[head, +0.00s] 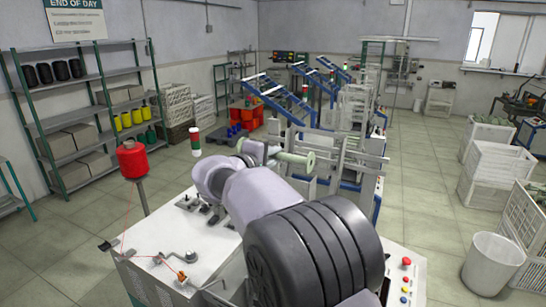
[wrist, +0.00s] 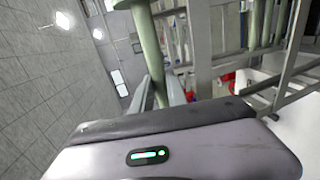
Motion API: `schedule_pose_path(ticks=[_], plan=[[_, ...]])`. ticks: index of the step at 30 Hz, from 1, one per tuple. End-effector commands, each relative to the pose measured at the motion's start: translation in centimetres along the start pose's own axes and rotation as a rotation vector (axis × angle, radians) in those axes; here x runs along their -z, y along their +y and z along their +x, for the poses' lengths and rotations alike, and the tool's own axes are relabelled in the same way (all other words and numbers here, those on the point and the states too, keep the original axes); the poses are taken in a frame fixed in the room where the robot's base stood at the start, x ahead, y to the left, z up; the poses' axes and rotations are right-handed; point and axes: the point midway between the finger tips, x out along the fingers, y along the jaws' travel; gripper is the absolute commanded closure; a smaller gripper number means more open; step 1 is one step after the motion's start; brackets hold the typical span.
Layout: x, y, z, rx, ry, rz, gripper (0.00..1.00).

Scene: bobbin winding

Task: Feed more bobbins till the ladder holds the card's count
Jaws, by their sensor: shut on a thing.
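My gripper (head: 268,152) is raised above the white winding machine (head: 150,275) in the head view, partly hidden by my arm. It is shut on a pale green bobbin (head: 297,160). The wrist view shows the bobbin's slim barrel (wrist: 147,45) between the fingers (wrist: 162,92). A pale metal frame (head: 345,155), perhaps the ladder, stands just beyond and to the right. The wrist view shows grey rails (wrist: 200,45) with greenish rods (wrist: 267,22) at upper right, perhaps bobbins. How many the frame holds cannot be told. No count card can be read.
A red yarn cone (head: 131,160) stands on a post at left, its thread running to the machine top. Shelves (head: 75,115) line the left wall beneath an "END OF DAY" sign (head: 75,20). White crates (head: 497,170) and a bin (head: 493,262) stand right. The right-hand aisle floor is clear.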

Motion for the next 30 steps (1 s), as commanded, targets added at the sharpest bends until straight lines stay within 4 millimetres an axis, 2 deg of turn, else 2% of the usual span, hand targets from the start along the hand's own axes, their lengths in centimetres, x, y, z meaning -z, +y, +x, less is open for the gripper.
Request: schedule_pose_path(ticks=[1, 12, 23, 30], plan=[[0.0, -1.0, 0.2, 0.0, 0.0, 0.001, 1.0], [-0.1, -4.4, 1.1, 0.0, 0.0, 0.0, 1.0], [-0.1, -4.4, 1.2, 0.0, 0.0, 0.0, 1.0], [-0.1, -6.6, 1.7, 0.0, 0.0, 0.0, 1.0]])
